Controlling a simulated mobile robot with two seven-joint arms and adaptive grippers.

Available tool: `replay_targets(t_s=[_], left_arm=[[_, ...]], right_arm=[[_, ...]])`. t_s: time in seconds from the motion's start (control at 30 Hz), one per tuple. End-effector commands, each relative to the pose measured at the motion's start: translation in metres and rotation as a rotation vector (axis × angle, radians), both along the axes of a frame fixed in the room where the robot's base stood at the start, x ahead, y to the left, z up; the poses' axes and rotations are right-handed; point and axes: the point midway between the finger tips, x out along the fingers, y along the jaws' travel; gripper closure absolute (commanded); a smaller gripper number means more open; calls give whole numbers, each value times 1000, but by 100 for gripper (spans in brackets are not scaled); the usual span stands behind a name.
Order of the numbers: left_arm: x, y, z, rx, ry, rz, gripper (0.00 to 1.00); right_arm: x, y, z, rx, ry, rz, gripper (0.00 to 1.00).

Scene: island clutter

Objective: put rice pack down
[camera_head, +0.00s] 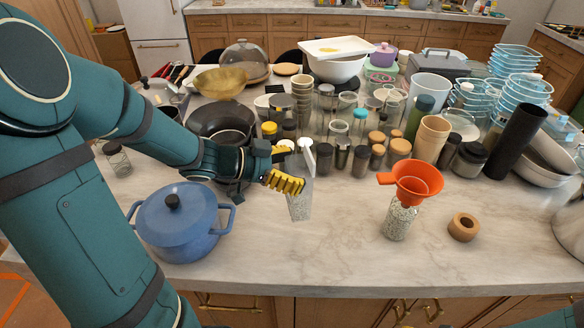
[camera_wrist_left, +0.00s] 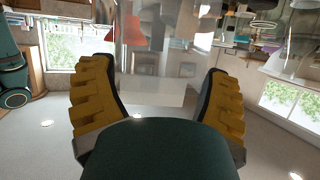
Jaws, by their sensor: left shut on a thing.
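The rice pack (camera_head: 300,203) is a clear, narrow pack with pale speckled grains in its lower part. It hangs nearly upright in my left gripper (camera_head: 288,178), whose yellow fingers close on its side. I cannot tell whether its bottom touches the counter. In the left wrist view the clear pack (camera_wrist_left: 160,65) shows blurred between the yellow fingers (camera_wrist_left: 162,95). An orange funnel (camera_head: 412,180) sits on a glass jar (camera_head: 398,220) with similar grains, to the right of the pack. My right gripper is not in view.
A blue lidded pot (camera_head: 178,225) stands left of the gripper, and a wooden ring (camera_head: 463,227) lies right of the jar. Several jars and cups crowd behind the pack. The marble counter (camera_head: 310,255) is clear in front, between pot and jar.

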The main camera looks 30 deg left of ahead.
Motion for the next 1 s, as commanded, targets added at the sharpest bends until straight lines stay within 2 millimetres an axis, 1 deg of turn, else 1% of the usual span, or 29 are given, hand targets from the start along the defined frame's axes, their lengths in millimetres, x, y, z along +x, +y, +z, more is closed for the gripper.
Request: replay_targets(t_s=[0.13,0.3,1.0], left_arm=[[-1,0,2,-1,2,5,64],[0,0,-15,-2,1,5,64],[0,0,-65,-1,0,6,64]], right_arm=[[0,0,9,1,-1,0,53],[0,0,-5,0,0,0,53],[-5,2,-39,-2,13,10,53]])
